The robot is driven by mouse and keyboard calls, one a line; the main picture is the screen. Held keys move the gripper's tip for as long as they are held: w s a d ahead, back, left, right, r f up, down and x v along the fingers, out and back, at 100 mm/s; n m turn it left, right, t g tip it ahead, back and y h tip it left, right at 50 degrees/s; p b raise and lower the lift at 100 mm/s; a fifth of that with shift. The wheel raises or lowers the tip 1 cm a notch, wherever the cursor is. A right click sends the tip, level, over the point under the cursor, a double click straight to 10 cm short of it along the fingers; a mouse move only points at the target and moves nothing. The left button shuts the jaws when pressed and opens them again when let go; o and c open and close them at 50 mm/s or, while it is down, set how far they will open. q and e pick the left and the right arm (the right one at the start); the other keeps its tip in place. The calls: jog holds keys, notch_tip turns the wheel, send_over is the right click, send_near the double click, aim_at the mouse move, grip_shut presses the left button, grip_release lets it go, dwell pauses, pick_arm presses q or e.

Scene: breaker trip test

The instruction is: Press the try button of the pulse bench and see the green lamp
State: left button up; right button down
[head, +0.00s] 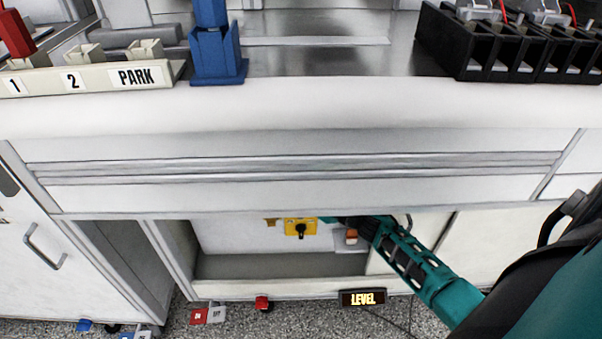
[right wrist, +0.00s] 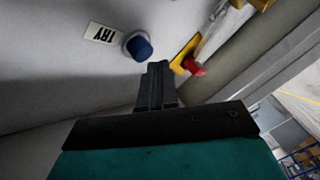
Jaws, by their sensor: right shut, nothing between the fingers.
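The blue try button (right wrist: 138,46) stands out from a pale panel in the right wrist view, beside a label reading TRY (right wrist: 104,32). My right gripper (right wrist: 158,68) is shut and empty. Its fingertips are just below and right of the button in the picture, and a small gap shows between them. In the head view my right arm reaches into the open bay (head: 280,267) under the bench, and its fingertips cannot be made out there. The button is not visible in the head view. I see no green lamp in either view. My left gripper is not in view.
A yellow plate with a black knob (head: 300,230) is in the bay. A red knob (right wrist: 195,67) on yellow sits right of my fingers. The bench front edge (head: 300,105) overhangs the bay. A LEVEL sign (head: 363,298) is at the bay's lower edge.

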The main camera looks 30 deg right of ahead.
jog(key=shift+w+d, duration=0.1)
jog(key=shift+w, duration=0.1)
jog(key=shift+w+d, duration=0.25)
jog(key=shift+w, duration=0.2)
dwell(0.9)
jog(key=shift+s, duration=0.15)
jog(key=shift+s+a+p, duration=0.35)
jog(key=shift+s+a, duration=0.1)
jog(key=shift+s, duration=0.2)
jog(key=s+a, duration=0.1)
jog(key=s+p, duration=0.1)
jog(key=s, duration=0.1)
jog(key=s+a+p, duration=0.1)
jog(key=shift+s+a, duration=0.15)
jog(key=shift+a, duration=0.2)
dwell(0.8)
